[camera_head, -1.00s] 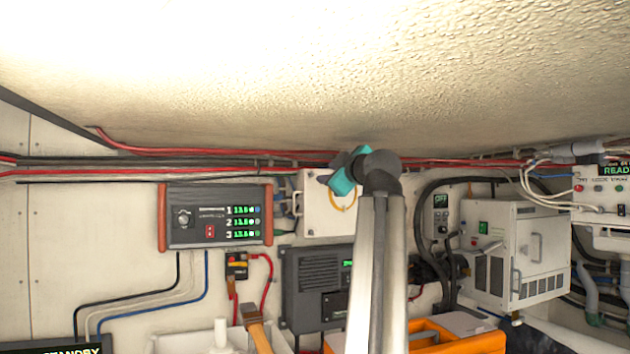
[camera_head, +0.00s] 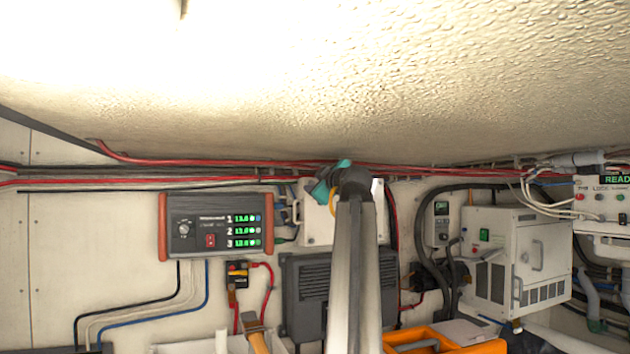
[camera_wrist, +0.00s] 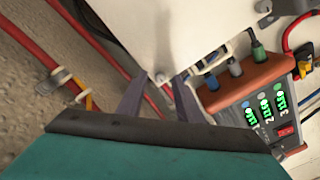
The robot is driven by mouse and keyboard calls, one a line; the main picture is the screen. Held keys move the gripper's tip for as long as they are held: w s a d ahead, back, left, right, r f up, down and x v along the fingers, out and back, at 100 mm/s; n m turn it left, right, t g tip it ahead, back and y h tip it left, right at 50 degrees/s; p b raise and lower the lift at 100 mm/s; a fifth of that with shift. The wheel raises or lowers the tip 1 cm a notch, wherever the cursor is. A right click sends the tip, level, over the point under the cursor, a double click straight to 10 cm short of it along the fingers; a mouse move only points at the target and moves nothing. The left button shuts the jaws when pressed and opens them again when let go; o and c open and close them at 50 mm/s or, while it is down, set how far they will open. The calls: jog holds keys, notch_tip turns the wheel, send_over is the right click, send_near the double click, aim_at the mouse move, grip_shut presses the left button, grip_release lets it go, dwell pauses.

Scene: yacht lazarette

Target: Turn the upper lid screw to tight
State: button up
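A white lidded box (camera_head: 315,228) is on the back wall, partly hidden behind my arm in the head view. Its pale lid (camera_wrist: 165,30) fills the top of the wrist view. A small grey screw (camera_wrist: 160,77) shows at the lid's near corner, by the red cables. A second round screw head (camera_wrist: 263,6) shows at the upper right. My gripper (camera_wrist: 160,80) is open, with one finger either side of the near screw in the picture. I cannot tell whether the fingers touch it. In the head view, my teal gripper body (camera_head: 328,180) is at the box's top edge.
Red cables (camera_wrist: 40,62) run along the wall close to the gripper, with a clamp (camera_wrist: 62,76). A charger with green displays (camera_head: 215,222) is left of the box; its plugs and cables (camera_wrist: 235,68) face the box. A dark vented unit (camera_head: 304,285) is below.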

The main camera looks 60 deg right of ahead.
jog(key=shift+w+d, duration=0.2)
grip_shut()
